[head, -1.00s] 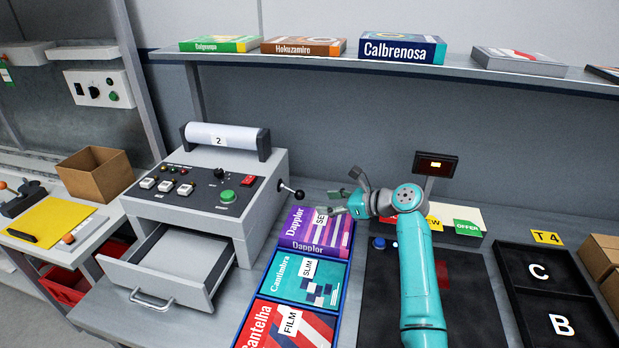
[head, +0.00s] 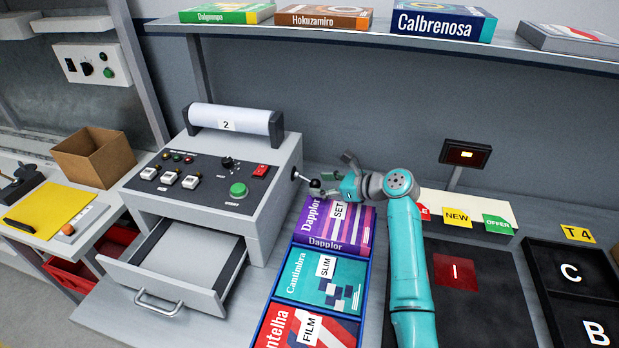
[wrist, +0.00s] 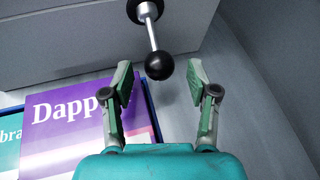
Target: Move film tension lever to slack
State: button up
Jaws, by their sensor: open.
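The film tension lever (head: 303,178) sticks out from the right side of the grey machine (head: 262,205). In the wrist view it is a metal rod with a black ball knob (wrist: 159,66), running from a round black mount on the machine's wall. My gripper (head: 328,183) is beside the lever's end. In the wrist view my gripper (wrist: 160,85) is open, with one finger on each side and the ball between or just beyond the fingertips. I see no finger touching the ball. In the head view the fingers partly overlap the knob.
A blue tray holds boxes, with the purple Dapplor box (head: 333,222) below my gripper. An open drawer (head: 175,262) juts from the machine's front. A shelf (head: 400,42) with boxes runs above. A small lit display (head: 465,153) stands right of my arm.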

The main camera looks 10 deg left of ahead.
jog(key=shift+x, duration=0.85)
grip_shut()
